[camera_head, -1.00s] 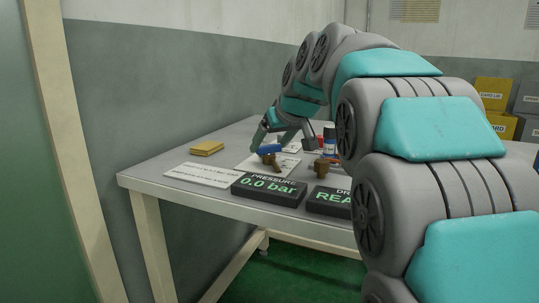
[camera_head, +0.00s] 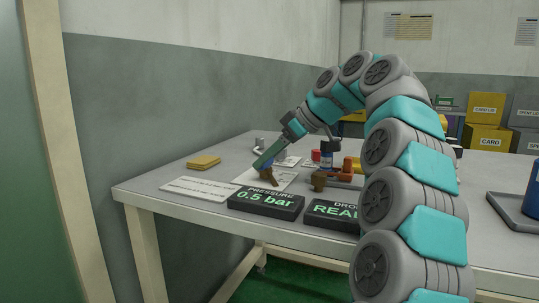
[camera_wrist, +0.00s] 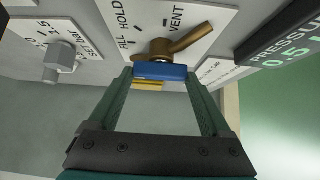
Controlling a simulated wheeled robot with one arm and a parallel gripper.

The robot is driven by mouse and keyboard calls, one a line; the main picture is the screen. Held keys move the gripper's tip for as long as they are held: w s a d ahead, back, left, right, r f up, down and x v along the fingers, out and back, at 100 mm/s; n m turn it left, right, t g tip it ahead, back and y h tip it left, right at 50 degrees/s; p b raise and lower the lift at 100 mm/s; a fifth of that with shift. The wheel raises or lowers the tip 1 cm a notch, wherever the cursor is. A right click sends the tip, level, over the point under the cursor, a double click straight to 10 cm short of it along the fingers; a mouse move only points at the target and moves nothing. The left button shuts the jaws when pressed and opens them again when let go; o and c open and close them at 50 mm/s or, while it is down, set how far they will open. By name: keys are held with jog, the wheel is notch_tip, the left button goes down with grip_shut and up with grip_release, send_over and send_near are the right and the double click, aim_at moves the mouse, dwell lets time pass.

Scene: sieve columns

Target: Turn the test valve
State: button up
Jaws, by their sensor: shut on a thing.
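The test valve is a brass fitting (camera_wrist: 162,47) with a blue handle (camera_wrist: 160,71), on a white plate (camera_wrist: 207,16) marked FILL, HOLD and VENT. In the wrist view its brass arm slants toward the right, near the VENT side. My gripper (camera_wrist: 164,73) is shut on the blue handle, which lies between the fingertips.
A dial with a grey knob (camera_wrist: 60,60) is in the wrist view. A yellow pad (camera_head: 204,162) and white card (camera_head: 199,188) lie left on the table (camera_head: 150,187).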

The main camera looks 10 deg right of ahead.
jog(key=shift+r, duration=0.15)
dwell(0.4)
jog(key=o, duration=1.2)
jog(key=shift+c, duration=0.2)
jog(key=p+v, duration=0.4)
jog(key=v, duration=0.3)
jog(key=shift+d+r, duration=0.25)
jog(key=shift+d, duration=0.05)
jog(key=shift+s, duration=0.1)
